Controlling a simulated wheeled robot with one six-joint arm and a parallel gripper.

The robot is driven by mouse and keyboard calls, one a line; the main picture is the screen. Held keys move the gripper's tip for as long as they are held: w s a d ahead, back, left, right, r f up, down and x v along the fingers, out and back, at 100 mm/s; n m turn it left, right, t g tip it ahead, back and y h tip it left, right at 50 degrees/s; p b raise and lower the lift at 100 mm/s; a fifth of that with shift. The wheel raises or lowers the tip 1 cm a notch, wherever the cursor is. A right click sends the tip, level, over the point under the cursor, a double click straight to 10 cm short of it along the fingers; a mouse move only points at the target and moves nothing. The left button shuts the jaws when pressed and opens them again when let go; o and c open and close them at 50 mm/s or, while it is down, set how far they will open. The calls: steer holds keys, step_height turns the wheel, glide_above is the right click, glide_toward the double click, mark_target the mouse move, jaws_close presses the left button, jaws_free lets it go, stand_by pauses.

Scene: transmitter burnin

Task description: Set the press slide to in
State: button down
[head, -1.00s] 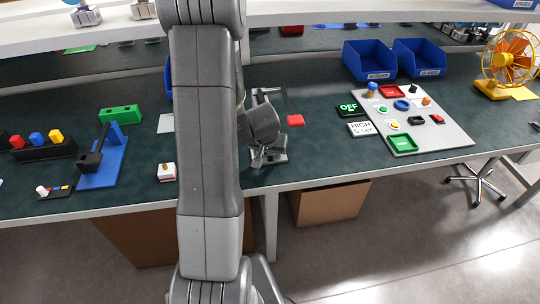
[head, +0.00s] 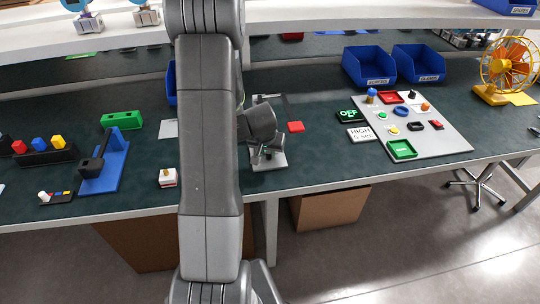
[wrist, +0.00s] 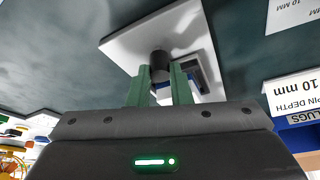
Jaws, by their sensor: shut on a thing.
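The press, as far as it shows, has a pale base plate (head: 276,163) at the bench's front edge, left of centre. In the wrist view its white plate (wrist: 125,42) carries a dark upright knob (wrist: 159,62), which I take for the slide's handle. My gripper (wrist: 160,78) is shut on this knob, one green finger on each side. In the head view my gripper (head: 261,152) is over the plate, and my arm hides much of the press. The slide's exact position cannot be told.
A control panel (head: 450,142) and two blue bins (head: 368,67) stand further right. A blue-based fixture (head: 115,165) and a small white box with a knob (head: 167,178) are at left.

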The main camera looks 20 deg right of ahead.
steer(key=w, duration=0.2)
steer(key=w+d, duration=0.1)
steer(key=w, duration=0.3)
steer(key=shift+w+d+r+p, duration=0.1)
steer(key=shift+w+d+p, duration=0.15)
steer(key=shift+p, duration=0.05)
steer(key=c, duration=1.3)
jaws_free()
steer(key=shift+w, duration=0.15)
steer(key=v, duration=1.3)
steer(key=shift+r+b, duration=0.35)
steer(key=shift+b, duration=0.05)
